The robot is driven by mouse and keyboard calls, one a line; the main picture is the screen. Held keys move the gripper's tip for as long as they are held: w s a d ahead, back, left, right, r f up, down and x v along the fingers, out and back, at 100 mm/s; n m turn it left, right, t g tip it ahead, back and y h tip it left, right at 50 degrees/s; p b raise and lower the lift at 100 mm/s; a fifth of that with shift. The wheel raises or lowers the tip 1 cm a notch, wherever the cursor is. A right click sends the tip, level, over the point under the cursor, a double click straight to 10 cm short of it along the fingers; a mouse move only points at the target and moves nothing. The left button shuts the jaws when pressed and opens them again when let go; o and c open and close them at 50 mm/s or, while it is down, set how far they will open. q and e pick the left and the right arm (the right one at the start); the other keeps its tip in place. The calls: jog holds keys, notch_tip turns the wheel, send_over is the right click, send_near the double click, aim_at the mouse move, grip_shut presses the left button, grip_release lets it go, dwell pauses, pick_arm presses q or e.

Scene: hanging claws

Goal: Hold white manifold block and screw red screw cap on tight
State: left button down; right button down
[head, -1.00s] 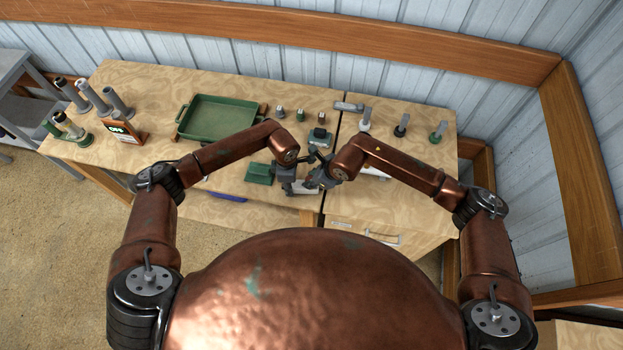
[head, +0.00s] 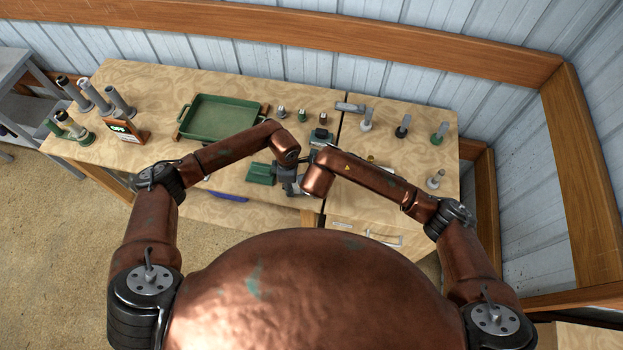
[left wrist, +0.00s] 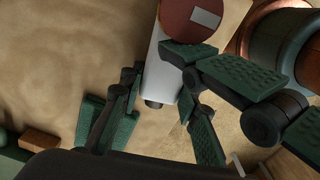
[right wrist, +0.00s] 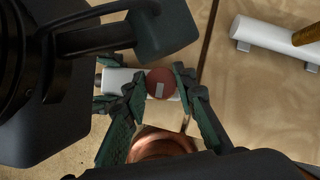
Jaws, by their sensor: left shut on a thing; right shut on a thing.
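The white manifold block (left wrist: 161,70) shows in the left wrist view, with the round red screw cap (left wrist: 186,20) at its upper end. In the right wrist view the white block (right wrist: 122,78) lies level, and the red cap (right wrist: 161,78) bears a pale rectangular mark. My left gripper (left wrist: 165,112) is shut on the block, with a finger on each side. My right gripper (right wrist: 160,88) is shut on the cap, with its fingertips at either side. In the head view my right arm hides most of the block and cap. I cannot tell how tightly the cap sits.
A green tray (head: 178,133) stands at the back of the table, and a small green block (head: 260,174) lies left of my grippers. Several posts stand on the right, including a dark one (head: 402,126). A display box (head: 124,131) stands left. A white pipe (right wrist: 270,38) lies near my right gripper.

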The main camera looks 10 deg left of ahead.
jog(key=c, duration=1.9)
grip_release()
jog(key=shift+w, duration=0.15)
jog(key=o, duration=0.4)
jog(key=shift+o, duration=0.2)
jog(key=shift+o, duration=1.4)
jog(key=shift+s, duration=0.2)
jog(key=shift+a, duration=0.1)
